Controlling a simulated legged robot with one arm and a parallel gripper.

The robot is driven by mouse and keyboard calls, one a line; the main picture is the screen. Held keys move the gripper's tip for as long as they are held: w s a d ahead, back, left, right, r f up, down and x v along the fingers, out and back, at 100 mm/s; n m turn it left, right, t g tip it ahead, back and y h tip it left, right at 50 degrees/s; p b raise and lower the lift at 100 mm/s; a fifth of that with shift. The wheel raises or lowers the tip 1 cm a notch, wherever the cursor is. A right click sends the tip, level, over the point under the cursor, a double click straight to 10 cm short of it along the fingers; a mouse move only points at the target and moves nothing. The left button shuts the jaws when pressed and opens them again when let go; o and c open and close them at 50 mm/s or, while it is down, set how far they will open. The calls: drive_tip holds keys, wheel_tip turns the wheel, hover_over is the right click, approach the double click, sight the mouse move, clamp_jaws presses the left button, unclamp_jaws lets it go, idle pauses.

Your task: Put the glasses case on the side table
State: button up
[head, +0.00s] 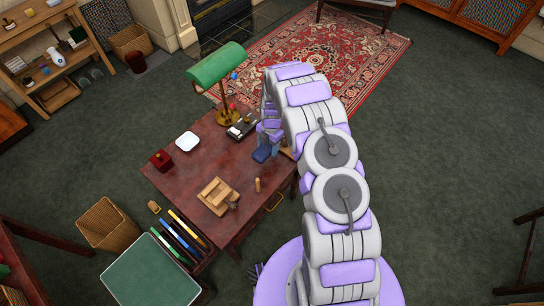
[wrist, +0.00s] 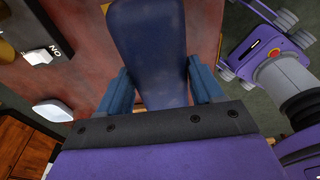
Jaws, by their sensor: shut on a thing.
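The glasses case is a dark navy blue, long, rounded thing (wrist: 148,45) in the wrist view, running away from me between the two blue fingers of my gripper (wrist: 162,88). My gripper is shut on it. In the head view the case (head: 262,154) shows at the right part of a reddish-brown desk (head: 190,178), below my gripper (head: 268,138). I cannot tell whether it touches the desk top or hangs just above it.
On the desk stand a green-shaded lamp (head: 215,66), a black device (head: 241,127), a white dish (head: 187,141), a red box (head: 161,160), a wooden tray (head: 217,196) and a small wooden peg (head: 257,184). A wicker basket (head: 108,224) stands left of the desk. Open carpet lies beyond.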

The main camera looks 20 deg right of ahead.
drive_tip(key=b, duration=0.1)
hover_over(267, 163)
drive_tip(key=f, duration=0.5)
drive_tip(key=shift+w+d+f, duration=0.25)
drive_tip(key=shift+d+f, duration=0.05)
drive_tip(key=shift+a+f, duration=0.2)
drive_tip(key=shift+f, duration=0.1)
wheel_tip(267, 163, down, 3)
drive_tip(key=shift+s+f+b, duration=0.1)
drive_tip(key=shift+b, duration=0.6)
drive_tip(key=shift+d+f, duration=0.1)
drive_tip(key=shift+d, duration=0.1)
drive_tip(key=o, duration=1.1)
drive_tip(key=shift+a, duration=0.2)
